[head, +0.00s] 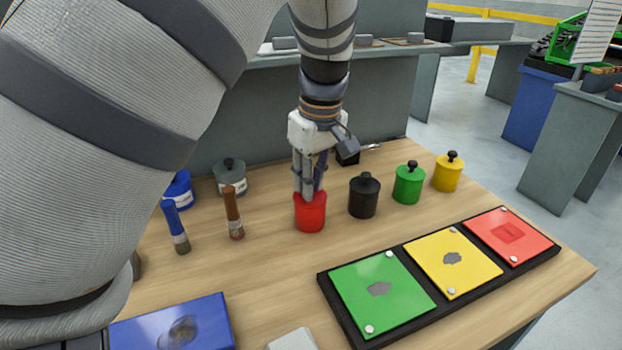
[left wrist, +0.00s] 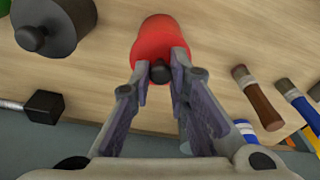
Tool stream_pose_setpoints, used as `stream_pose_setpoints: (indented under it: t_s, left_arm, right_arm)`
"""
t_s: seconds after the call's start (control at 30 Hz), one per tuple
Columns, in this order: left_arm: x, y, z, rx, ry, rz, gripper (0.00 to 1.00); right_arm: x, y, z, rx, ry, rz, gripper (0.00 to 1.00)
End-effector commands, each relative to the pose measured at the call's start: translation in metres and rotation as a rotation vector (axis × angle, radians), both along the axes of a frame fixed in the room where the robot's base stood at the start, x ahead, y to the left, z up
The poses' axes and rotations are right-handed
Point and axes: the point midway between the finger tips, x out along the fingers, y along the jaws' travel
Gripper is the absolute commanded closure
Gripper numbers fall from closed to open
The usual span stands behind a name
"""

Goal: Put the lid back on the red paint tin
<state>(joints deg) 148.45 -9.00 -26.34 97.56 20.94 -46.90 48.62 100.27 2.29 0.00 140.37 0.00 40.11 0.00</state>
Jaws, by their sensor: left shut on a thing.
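The red paint tin (head: 311,217) stands upright on the wooden table, near the middle of the head view. My left gripper (head: 311,189) points down at the top of it, fingers close together. In the left wrist view, the fingertips (left wrist: 161,75) are closed around a black knob (left wrist: 160,71) at the top of the red tin (left wrist: 160,38), which I take as the lid's knob. The lid's edge is hidden by the fingers, so I cannot tell whether it sits fully on the rim. My right gripper is out of view.
Black (head: 363,198), green (head: 408,186) and yellow (head: 447,174) tins stand to the right; grey (head: 230,180) and blue (head: 179,192) ones to the left. A black tray (head: 356,331) holds coloured plates in front.

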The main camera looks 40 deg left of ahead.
Motion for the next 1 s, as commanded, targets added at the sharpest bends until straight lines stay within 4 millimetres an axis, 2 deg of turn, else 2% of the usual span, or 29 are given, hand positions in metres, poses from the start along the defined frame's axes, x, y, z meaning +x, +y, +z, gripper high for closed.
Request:
stream_pose_setpoints:
  t_s: [0.33,0.37,0.43,0.67,0.73,0.77,1.0]
  left_arm:
    - [0.0001,0.0000,-0.0004,0.000,0.000,0.000,1.00]
    - [0.0001,0.0000,-0.0004,0.000,0.000,0.000,0.77]
    - [0.0001,0.0000,-0.0004,0.000,0.000,0.000,0.61]
    - [0.0001,0.0001,-0.0005,0.000,0.000,0.000,0.60]
    - [0.0001,0.0000,-0.0005,0.000,0.000,0.000,0.45]
    - [0.0001,0.0000,-0.0005,0.000,0.000,0.000,0.40]
    - [0.0001,0.0001,-0.0005,0.000,0.000,0.000,0.40]
  right_arm:
    - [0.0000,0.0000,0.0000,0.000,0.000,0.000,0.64]
    - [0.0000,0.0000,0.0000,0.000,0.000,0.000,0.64]
    - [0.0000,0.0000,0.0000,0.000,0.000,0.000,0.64]
    - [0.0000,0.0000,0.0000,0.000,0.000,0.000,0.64]
    - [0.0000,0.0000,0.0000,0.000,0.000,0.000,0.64]
    - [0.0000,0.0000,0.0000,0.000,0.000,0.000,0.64]
    - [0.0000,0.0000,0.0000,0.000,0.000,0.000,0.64]
